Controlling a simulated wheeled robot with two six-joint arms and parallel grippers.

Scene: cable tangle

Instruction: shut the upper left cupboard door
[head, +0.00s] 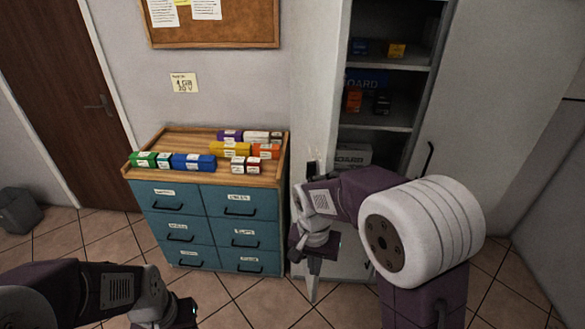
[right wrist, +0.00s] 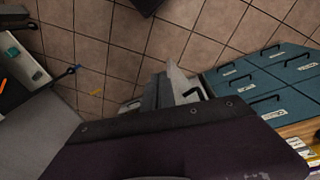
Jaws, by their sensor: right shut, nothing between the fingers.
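The tall grey cupboard (head: 429,50) stands open right of the drawer unit, with its shelves showing. A pale upright panel (head: 318,60) at its left edge looks like the upper left door standing open; I cannot tell its exact angle. A small dark part (head: 312,169) low on this panel may be its handle. My right gripper (head: 312,268) is shut and empty, pointing down in front of the cupboard's lower part, below the dark part. It also shows in the right wrist view (right wrist: 178,82). My left gripper (head: 186,316) is at the bottom edge, its fingers mostly cut off.
A wide grey panel (head: 480,110) with a dark handle (head: 430,160) stands to the right of the shelves. The teal drawer unit (head: 182,204) stands to the left, with several coloured boxes on its wooden top. Tiled floor (head: 258,303) is clear in front.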

